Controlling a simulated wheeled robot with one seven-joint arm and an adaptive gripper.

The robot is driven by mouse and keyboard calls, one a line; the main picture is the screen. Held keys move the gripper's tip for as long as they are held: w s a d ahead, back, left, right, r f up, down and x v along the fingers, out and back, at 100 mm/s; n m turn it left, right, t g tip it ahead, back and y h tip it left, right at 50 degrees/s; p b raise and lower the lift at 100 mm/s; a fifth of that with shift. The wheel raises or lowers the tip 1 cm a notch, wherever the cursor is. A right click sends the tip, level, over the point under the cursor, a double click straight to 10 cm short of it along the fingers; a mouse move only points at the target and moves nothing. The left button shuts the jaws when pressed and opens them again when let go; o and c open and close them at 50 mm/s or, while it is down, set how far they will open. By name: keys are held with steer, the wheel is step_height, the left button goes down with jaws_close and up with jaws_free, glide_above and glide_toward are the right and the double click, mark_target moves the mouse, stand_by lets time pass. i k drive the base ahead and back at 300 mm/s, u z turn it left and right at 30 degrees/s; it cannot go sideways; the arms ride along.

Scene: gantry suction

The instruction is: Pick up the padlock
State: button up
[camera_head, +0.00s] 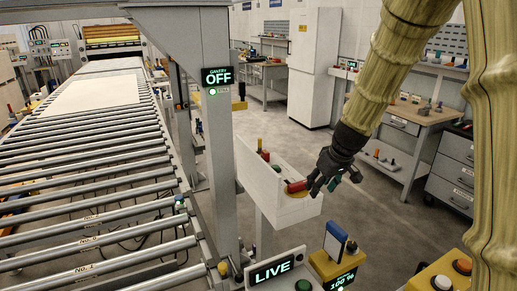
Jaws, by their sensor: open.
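I cannot clearly make out a padlock. A small red object (295,186) on the near end of a white box-like panel (266,183) may be it, but its shape is too small to tell. A yellow piece (294,194) lies under or beside it. My gripper (318,187) is black and open, just right of the red object and close to it. Its fingers point down and left. Whether a finger touches the red object cannot be told.
A roller conveyor (90,180) fills the left. In front are a "LIVE" display (272,270), a yellow box with a blue-faced plate (335,240) and push buttons. A workbench (420,115) and grey drawers (455,165) stand right.

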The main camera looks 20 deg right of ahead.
mark_target(265, 154)
steer(key=i, duration=1.25)
